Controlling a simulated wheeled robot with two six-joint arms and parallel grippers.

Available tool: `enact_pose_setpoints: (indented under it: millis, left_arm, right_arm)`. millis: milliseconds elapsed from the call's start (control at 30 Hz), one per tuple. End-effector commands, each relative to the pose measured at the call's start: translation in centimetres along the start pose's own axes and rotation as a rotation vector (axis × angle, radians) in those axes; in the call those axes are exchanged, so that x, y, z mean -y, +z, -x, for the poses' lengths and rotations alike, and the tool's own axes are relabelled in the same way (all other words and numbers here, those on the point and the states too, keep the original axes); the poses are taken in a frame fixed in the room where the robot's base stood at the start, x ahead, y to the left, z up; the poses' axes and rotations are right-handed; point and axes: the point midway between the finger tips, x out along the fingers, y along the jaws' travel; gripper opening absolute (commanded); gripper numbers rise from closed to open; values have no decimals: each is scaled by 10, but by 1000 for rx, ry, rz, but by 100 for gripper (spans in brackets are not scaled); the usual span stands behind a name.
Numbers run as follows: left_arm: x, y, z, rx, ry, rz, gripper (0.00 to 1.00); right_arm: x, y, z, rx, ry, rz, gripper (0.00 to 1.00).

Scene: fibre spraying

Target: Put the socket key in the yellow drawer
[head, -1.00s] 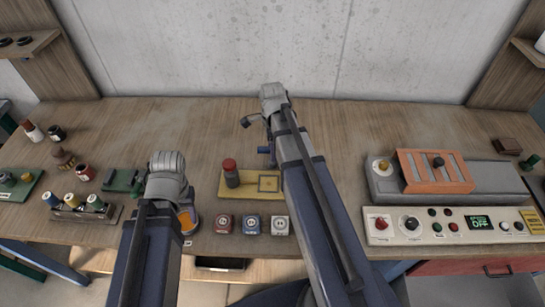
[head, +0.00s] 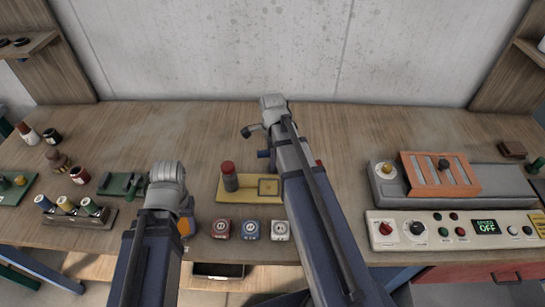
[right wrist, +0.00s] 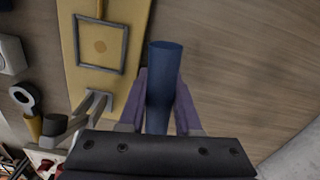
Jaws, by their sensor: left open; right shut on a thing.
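My right gripper (right wrist: 158,95) is shut on a blue cylinder (right wrist: 164,65), apparently the socket key. Only a plain blue end shows; the rest is hidden behind the fingers and palm. In the head view my right gripper (head: 270,115) is over the bench, just behind the yellow board. A small blue part shows below it, but I cannot tell whether it is the key. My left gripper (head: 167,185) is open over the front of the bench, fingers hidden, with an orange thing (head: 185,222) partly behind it. No clearly yellow drawer shows; a dark recess (head: 218,271) is below the bench edge.
Small box-shaped devices (head: 250,229) stand at the front. Spools (head: 67,204) are at left, a control panel (head: 455,229) and orange-topped machine (head: 437,172) at right. A red drawer (head: 470,278) is below. The back middle is clear.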

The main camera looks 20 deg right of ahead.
Motion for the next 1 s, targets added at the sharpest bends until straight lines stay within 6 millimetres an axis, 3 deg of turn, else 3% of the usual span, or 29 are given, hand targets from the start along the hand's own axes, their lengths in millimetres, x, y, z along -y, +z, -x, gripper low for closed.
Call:
enact_pose_setpoints:
  millis: [133, 733, 1000]
  left_arm:
    - [0, 0, 0, 0, 0, 0, 49]
    - [0, 0, 2, 0, 0, 0, 49]
    - [2, 1, 21, 0, 0, 0, 49]
  right_arm:
    - [0, 0, 0, 0, 0, 0, 0]
    - [0, 0, 2, 0, 0, 0, 0]
    - [0, 0, 22, 0, 0, 0, 0]
